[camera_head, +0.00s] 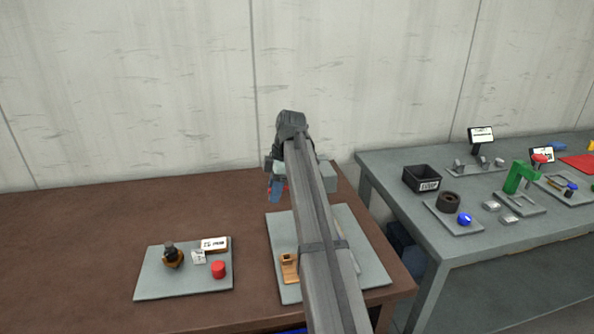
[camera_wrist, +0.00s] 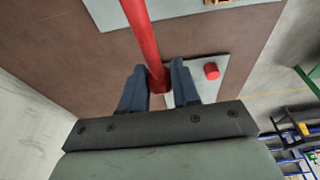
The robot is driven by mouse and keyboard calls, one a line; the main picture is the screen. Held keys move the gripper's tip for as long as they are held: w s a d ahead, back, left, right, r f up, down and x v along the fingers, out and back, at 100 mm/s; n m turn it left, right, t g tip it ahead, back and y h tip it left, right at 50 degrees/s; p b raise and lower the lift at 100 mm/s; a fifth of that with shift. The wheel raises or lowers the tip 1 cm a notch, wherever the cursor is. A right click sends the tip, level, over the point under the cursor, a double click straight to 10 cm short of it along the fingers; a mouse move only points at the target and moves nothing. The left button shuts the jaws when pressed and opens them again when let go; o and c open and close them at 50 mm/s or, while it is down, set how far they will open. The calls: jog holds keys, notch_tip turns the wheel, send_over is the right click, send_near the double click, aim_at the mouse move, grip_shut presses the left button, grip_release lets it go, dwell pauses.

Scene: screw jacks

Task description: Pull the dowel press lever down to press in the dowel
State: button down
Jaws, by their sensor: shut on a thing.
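The red press lever (camera_wrist: 143,40) runs down from the top edge in the wrist view, and its lower end lies between my blue fingers. My gripper (camera_wrist: 159,70) is shut on the lever there. In the head view my gripper (camera_head: 276,189) is above the back of a grey base plate (camera_head: 374,265), and only a speck of red shows beside the fingers. My arm hides most of the press. A wooden block (camera_head: 290,268) sits at the plate's front left. I cannot make out the dowel.
On the brown table (camera_head: 70,240), a second grey plate (camera_head: 150,284) holds a red cylinder (camera_head: 218,269), a dark-topped brown part (camera_head: 172,257) and small labelled pieces. A grey table (camera_head: 400,180) at right carries a black bin (camera_head: 421,179) and several fixtures. The brown table's left is clear.

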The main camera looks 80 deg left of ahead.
jog(key=shift+w+d+f, duration=0.1)
jog(key=shift+w+f, duration=0.2)
jog(key=shift+f, duration=0.35)
jog(key=shift+w+f, duration=0.3)
jog(key=shift+f, duration=0.4)
jog(key=shift+r, duration=0.15)
jog(key=shift+s+r, duration=0.2)
jog(key=shift+r, duration=0.4)
jog(key=shift+s+r, duration=0.15)
jog(key=shift+r, duration=0.45)
